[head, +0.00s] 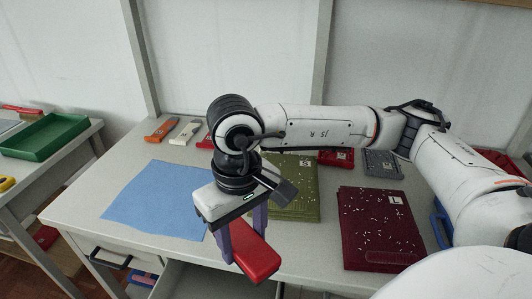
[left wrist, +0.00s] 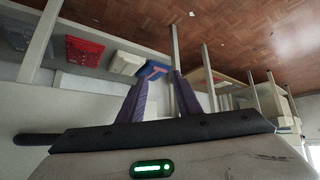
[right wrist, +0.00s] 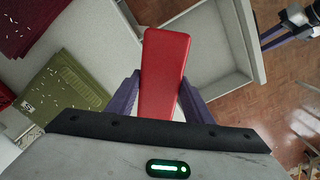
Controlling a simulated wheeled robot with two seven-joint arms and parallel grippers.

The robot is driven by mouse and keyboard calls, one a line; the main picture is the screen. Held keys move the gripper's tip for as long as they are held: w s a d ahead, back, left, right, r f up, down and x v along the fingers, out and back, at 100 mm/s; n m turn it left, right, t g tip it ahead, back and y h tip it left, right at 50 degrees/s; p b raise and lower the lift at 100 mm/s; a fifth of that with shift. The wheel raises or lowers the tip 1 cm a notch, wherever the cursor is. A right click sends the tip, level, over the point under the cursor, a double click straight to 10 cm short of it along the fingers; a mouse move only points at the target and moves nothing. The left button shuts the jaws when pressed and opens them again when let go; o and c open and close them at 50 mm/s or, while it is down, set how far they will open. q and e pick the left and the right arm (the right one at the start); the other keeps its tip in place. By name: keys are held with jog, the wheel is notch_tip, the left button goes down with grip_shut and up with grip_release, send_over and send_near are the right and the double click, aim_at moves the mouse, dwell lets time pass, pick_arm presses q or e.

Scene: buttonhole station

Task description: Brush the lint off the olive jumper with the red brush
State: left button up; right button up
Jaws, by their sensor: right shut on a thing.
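The olive jumper (head: 296,203) lies folded flat on the table, partly behind my right arm, with white lint specks on it. It also shows at the left of the right wrist view (right wrist: 62,92). My right gripper (head: 245,250) is shut on the red brush (head: 258,258), in front of and left of the jumper and apart from it. The brush also shows between the fingers in the right wrist view (right wrist: 165,70); its bristles are hidden. My left gripper (left wrist: 165,82) is open and empty, away from the jumper; it is out of the head view.
A maroon folded jumper (head: 380,228) with lint lies right of the olive one. A blue cloth (head: 160,200) lies at left. Orange (head: 160,130) and white (head: 185,132) brushes lie behind. An open drawer (right wrist: 215,45) is below the front edge. A green tray (head: 45,135) stands on another table.

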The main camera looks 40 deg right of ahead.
dwell(0.3)
jog(key=w+d+r+m+b, duration=0.15)
jog(key=w+d+m, duration=0.35)
jog(key=d+m, duration=0.7)
jog(key=w+d+m+b, duration=0.3)
jog(key=w+d+m, duration=0.35)
jog(key=m, duration=0.85)
jog(key=f+b, duration=0.1)
jog(key=s+d+f+b, duration=0.1)
jog(key=f+b, duration=0.1)
jog(key=f, duration=0.1)
jog(key=shift+s+d+f, duration=0.1)
jog(key=shift+s+d, duration=0.15)
jog(key=shift+f+b, duration=0.3)
jog(key=shift+b, duration=0.2)
jog(key=shift+f, duration=0.2)
jog(key=shift+f, duration=0.1)
